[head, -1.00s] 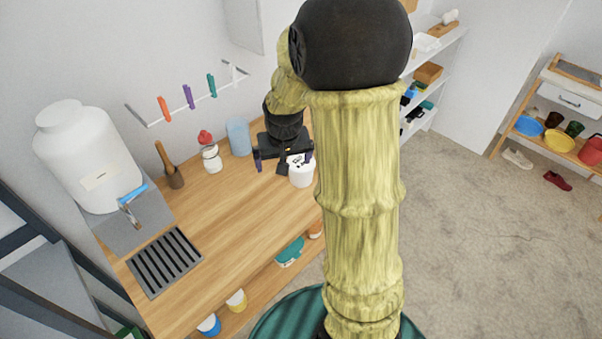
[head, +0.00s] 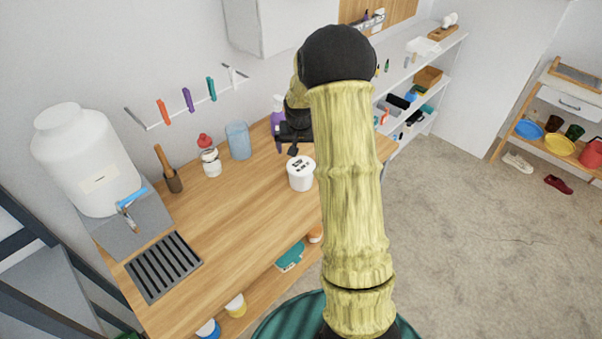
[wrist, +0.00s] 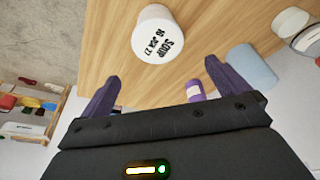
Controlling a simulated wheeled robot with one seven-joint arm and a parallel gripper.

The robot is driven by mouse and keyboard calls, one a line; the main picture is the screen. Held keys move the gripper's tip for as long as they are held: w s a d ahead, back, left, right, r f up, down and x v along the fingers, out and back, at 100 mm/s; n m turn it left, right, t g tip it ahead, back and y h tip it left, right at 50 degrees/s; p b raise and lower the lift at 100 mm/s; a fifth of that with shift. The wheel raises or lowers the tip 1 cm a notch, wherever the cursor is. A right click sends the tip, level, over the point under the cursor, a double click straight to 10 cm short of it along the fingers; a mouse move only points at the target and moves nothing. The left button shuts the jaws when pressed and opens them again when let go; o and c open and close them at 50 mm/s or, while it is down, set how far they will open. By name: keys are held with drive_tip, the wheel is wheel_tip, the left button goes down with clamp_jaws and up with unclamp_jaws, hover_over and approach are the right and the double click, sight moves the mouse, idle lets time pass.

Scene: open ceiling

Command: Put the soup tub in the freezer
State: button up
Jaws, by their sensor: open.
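The soup tub (head: 301,174) is a white round tub with dark print on its lid, standing on the wooden counter. In the wrist view the soup tub (wrist: 158,33) shows the word SOUP and lies beyond the fingertips, between their lines. My gripper (wrist: 160,72) is open and empty, with its two dark purple fingers apart. In the head view my gripper (head: 284,150) is just behind and left of the tub, partly hidden by my arm. It looks apart from the tub. I cannot make out a freezer.
Shelves (head: 425,75) stand at the back right. The counter's middle is clear.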

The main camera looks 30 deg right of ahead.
sight(302, 166)
drive_tip(key=p+x, duration=0.2)
drive_tip(key=x, duration=0.7)
drive_tip(key=shift+w+f, duration=0.1)
drive_tip(key=shift+f, duration=0.05)
drive_tip(key=shift+p, duration=0.3)
drive_tip(key=shift+f, duration=0.25)
drive_tip(key=f+p, duration=0.2)
drive_tip(key=f, duration=0.1)
drive_tip(key=shift+d+f, duration=0.3)
drive_tip(key=shift+d, duration=0.05)
drive_tip(key=shift+w+f+p, duration=0.3)
drive_tip(key=shift+f+p, duration=0.05)
drive_tip(key=shift+f, duration=0.2)
